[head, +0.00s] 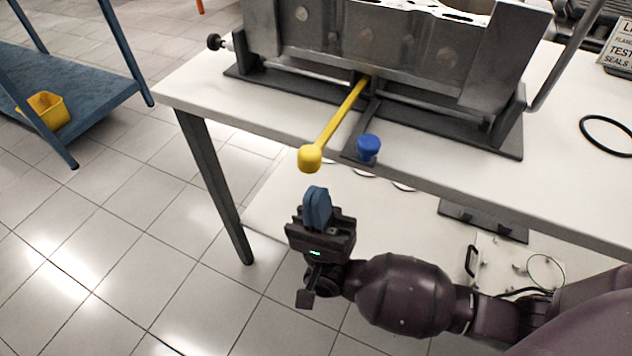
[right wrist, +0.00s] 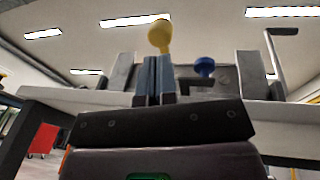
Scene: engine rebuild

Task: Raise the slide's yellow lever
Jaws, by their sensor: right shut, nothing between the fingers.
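The yellow lever (head: 338,122) sticks out from the dark slide base under the engine block and slants down toward the table's front edge, ending in a round yellow knob. The knob also shows in the right wrist view (right wrist: 160,36), above and beyond my fingers. My right gripper (head: 317,192) is shut and empty, with its blue fingers pointing up just below the knob; a small gap shows between them in the head view. The fingers also show in the right wrist view (right wrist: 159,76). My left gripper is not in view.
A blue knob (head: 368,148) stands right of the lever on the base plate. The grey engine block (head: 370,45) sits behind on the white table (head: 210,92). A black ring (head: 606,135) lies at right. A blue shelf (head: 95,92) with a yellow bin (head: 47,110) stands at left.

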